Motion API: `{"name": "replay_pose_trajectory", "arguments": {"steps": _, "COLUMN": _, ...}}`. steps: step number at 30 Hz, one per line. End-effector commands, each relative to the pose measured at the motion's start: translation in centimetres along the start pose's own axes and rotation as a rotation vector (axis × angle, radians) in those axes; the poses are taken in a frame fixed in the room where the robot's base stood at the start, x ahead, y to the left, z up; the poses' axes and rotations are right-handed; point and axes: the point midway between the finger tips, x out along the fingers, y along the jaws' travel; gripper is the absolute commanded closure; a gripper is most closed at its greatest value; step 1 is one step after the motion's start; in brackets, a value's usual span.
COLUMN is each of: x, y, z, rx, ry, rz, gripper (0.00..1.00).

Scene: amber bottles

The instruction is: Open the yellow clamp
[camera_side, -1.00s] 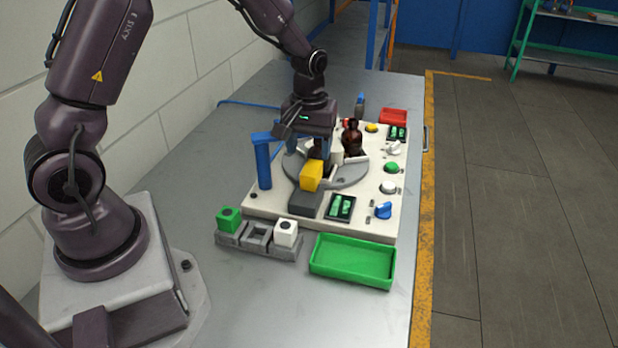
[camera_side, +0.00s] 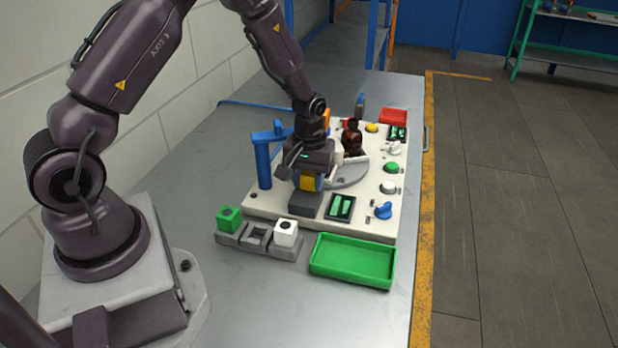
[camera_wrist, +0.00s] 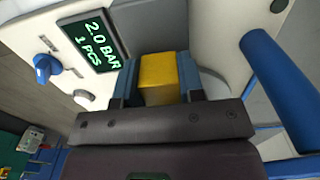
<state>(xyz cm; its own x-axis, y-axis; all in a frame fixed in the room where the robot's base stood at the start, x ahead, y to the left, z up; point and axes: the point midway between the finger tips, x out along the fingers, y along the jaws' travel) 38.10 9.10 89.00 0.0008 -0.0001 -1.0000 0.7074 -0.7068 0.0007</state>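The yellow clamp block (camera_side: 311,181) sits at the front of the white panel, beside the round grey turntable (camera_side: 350,175), above a dark grey base (camera_side: 305,202). My gripper (camera_side: 311,183) is lowered over it. In the wrist view the yellow block (camera_wrist: 159,78) fills the space between the two blue-grey fingers of my gripper (camera_wrist: 160,85), which appear to press on its sides. Whether the clamp is open or closed is not clear. A brown bottle (camera_side: 352,138) stands behind on the turntable, partly hidden.
A blue post with an arm (camera_side: 263,165) stands close left of my gripper. A display (camera_side: 341,207) and a blue knob (camera_side: 382,210) are on the right. A green tray (camera_side: 352,260) and a grey holder with green and white cubes (camera_side: 256,238) lie in front.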

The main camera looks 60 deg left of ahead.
Motion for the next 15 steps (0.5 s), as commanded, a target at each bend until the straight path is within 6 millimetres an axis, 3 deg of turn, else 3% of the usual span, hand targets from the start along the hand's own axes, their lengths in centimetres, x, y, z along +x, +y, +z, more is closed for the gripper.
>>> {"name": "replay_pose_trajectory", "arguments": {"steps": 1, "x": 0.0, "y": 0.0, "z": 0.0, "rx": 0.000, "ry": 0.000, "rz": 0.000, "gripper": 0.84}}
{"name": "replay_pose_trajectory", "arguments": {"steps": 3, "x": 0.0, "y": 0.0, "z": 0.0, "rx": 0.000, "ry": 0.000, "rz": 0.000, "gripper": 1.00}}
{"name": "replay_pose_trajectory", "arguments": {"steps": 7, "x": 0.0, "y": 0.1, "z": 0.5, "rx": 0.002, "ry": -0.001, "rz": 0.000, "gripper": 1.00}}
{"name": "replay_pose_trajectory", "arguments": {"steps": 15, "x": 0.0, "y": 0.1, "z": 3.5, "rx": 0.001, "ry": -0.002, "rz": -0.001, "gripper": 1.00}}
